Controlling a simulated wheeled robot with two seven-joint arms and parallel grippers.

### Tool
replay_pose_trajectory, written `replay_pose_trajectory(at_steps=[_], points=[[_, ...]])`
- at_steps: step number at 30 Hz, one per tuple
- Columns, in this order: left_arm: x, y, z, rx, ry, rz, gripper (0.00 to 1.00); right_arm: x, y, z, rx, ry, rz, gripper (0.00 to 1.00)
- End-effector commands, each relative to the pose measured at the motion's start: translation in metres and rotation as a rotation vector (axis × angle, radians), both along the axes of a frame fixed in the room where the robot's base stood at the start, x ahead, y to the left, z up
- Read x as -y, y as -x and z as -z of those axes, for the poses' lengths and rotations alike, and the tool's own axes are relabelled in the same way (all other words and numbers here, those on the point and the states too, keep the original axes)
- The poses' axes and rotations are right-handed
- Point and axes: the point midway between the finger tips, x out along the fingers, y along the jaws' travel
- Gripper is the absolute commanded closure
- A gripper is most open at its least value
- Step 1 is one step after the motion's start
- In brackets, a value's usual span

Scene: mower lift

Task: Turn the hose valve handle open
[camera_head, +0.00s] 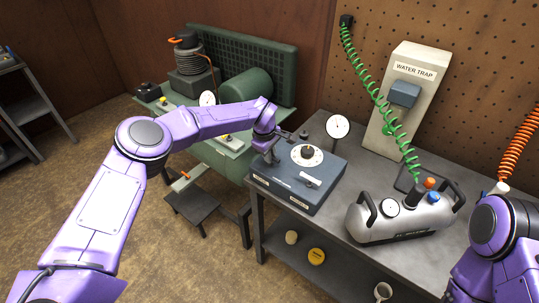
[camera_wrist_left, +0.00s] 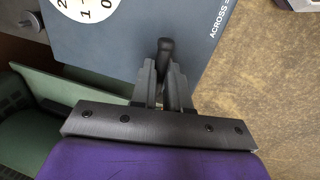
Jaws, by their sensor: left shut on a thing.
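A blue valve box (camera_head: 312,200) stands on the grey workbench, with a round white numbered dial and black knob (camera_head: 307,153) and a pale lever on its top. My left gripper (camera_head: 270,150) reaches the box's left rear corner from the left. In the left wrist view, my left gripper (camera_wrist_left: 166,85) is shut on a dark handle (camera_wrist_left: 166,46) over the blue top, near the printed word "ACROSS" (camera_wrist_left: 219,20). The fingers cover its lower part. Only a purple part of my right arm shows, at bottom right; its gripper is out of view.
A grey metal tank (camera_head: 405,220) with a gauge stands right of the box. A white gauge (camera_head: 337,126) and a water trap (camera_head: 412,95) with a green coiled hose (camera_head: 375,85) are behind. A green compressor (camera_head: 245,95) stands at left.

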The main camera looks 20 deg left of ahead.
Motion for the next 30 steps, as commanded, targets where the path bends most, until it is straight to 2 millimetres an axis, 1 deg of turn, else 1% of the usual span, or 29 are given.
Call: replay_pose_trajectory(at_steps=[1, 8, 18, 30], points=[[-0.001, 0.002, 0.007, -0.007, -0.004, -0.013, 1.0, 0.0, 0.0, 0.004, 0.0, 0.0, 0.0, 0.52], [-0.001, 0.003, 0.011, -0.009, -0.005, -0.148, 1.0, 0.0, 0.0, 0.021, 0.0, 0.0, 0.0, 0.52], [0.001, 0.005, 0.012, -0.012, -0.006, -0.461, 1.0, 0.0, 0.0, 0.046, 0.0, 0.0, 0.0, 0.52], [0.003, 0.006, 0.011, -0.015, -0.007, -0.843, 1.0, 0.0, 0.0, 0.065, 0.0, 0.0, 0.0, 0.52]])
